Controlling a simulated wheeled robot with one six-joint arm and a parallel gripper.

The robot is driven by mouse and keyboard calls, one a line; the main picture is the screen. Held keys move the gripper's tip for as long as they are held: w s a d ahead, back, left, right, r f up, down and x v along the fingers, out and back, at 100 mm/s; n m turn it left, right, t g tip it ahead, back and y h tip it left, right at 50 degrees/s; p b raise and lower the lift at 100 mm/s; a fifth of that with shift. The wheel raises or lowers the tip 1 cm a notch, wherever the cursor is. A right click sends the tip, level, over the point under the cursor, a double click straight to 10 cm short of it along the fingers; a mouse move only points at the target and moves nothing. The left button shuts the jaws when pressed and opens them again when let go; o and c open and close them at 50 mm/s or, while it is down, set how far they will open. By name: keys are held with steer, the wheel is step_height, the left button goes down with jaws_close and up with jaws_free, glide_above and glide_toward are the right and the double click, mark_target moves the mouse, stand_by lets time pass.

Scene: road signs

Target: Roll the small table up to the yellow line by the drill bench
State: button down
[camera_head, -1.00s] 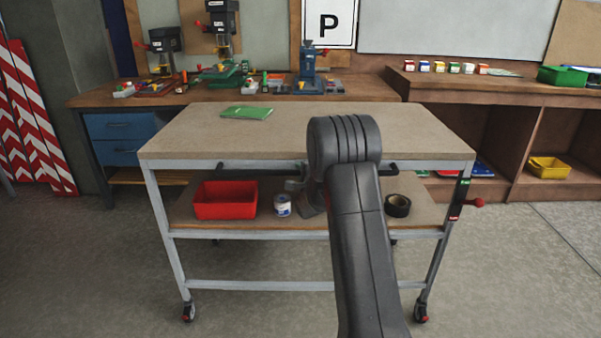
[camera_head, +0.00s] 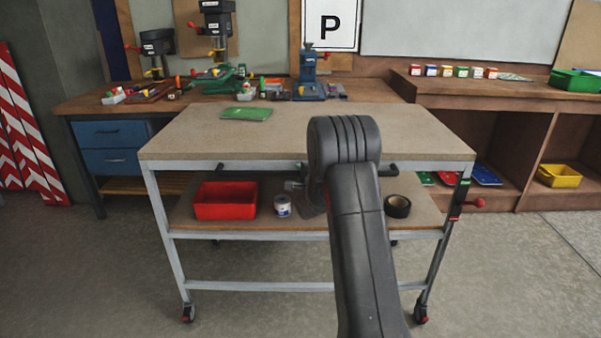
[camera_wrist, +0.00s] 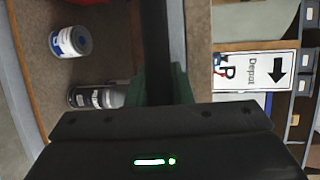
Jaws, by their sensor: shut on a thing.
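The small table (camera_head: 300,136) stands right in front of me, a beige top and lower shelf on a grey frame with castors. Its black handle bar (camera_head: 250,166) runs along the near side, under the top's edge. My gripper (camera_wrist: 161,82) is shut on this bar (camera_wrist: 155,35) in the wrist view; in the head view my arm hides most of it. The drill bench (camera_head: 90,107), wooden with blue drawers and drill presses, is behind the table, to the left. No yellow line shows; the table may hide the floor there.
A green book (camera_head: 246,113) lies on the tabletop. A red bin (camera_head: 225,200), a white can (camera_head: 282,206) and black tape (camera_head: 398,206) are on the lower shelf. Wooden shelving (camera_head: 500,92) stands at the back right, with striped boards (camera_head: 22,145) at the left. Floor beside the table is clear.

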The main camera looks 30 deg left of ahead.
steer(key=shift+w+r, duration=0.1)
steer(key=shift+r, duration=0.1)
steer(key=c, duration=1.3)
jaws_free()
steer(key=shift+w+a, duration=0.1)
steer(key=v, duration=1.4)
steer(key=shift+b, duration=0.35)
steer(key=shift+f, duration=0.15)
steer(key=x, duration=1.4)
steer(key=shift+p, duration=0.35)
